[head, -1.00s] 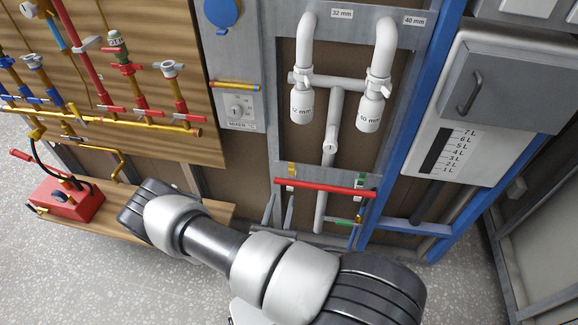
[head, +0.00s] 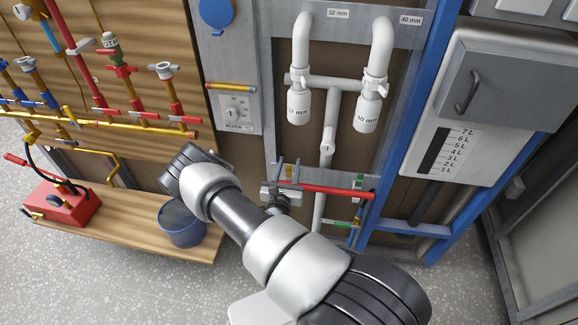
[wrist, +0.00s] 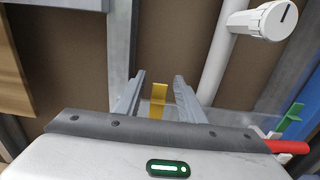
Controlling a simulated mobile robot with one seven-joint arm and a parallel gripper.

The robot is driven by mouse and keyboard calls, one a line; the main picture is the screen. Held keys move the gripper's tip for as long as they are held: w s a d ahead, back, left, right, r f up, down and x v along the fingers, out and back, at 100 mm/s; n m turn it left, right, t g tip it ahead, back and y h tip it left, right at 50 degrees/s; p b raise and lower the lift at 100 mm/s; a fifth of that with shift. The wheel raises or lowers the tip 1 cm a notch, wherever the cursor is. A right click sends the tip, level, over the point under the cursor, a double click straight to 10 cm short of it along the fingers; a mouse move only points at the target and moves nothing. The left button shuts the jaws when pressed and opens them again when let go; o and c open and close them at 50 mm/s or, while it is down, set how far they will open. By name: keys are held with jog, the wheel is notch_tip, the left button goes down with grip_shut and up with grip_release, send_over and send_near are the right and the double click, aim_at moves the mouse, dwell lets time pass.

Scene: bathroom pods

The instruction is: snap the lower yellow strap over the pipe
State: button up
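The red pipe (head: 325,190) runs level across the lower part of the grey frame. A yellow strap (head: 289,171) stands up at its left end and also shows in the wrist view (wrist: 157,102). My gripper (wrist: 160,78) is open, with one finger on each side of the yellow strap in that view; I cannot tell whether they touch it. In the head view my gripper (head: 287,167) is at the pipe's left end. In the wrist view the gripper body hides most of the pipe, and its red right end (wrist: 287,146) shows.
A green clip (head: 358,181) stands at the pipe's right end. A white vertical pipe (head: 328,135) with a valve runs behind the red pipe. A blue post (head: 400,140) stands to the right. A blue bucket (head: 181,225) and a red pump (head: 62,205) rest on the wooden shelf.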

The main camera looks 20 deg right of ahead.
jog(key=shift+w, duration=0.1)
grip_shut()
jog(key=shift+f+b, duration=0.15)
jog(key=shift+b, duration=0.15)
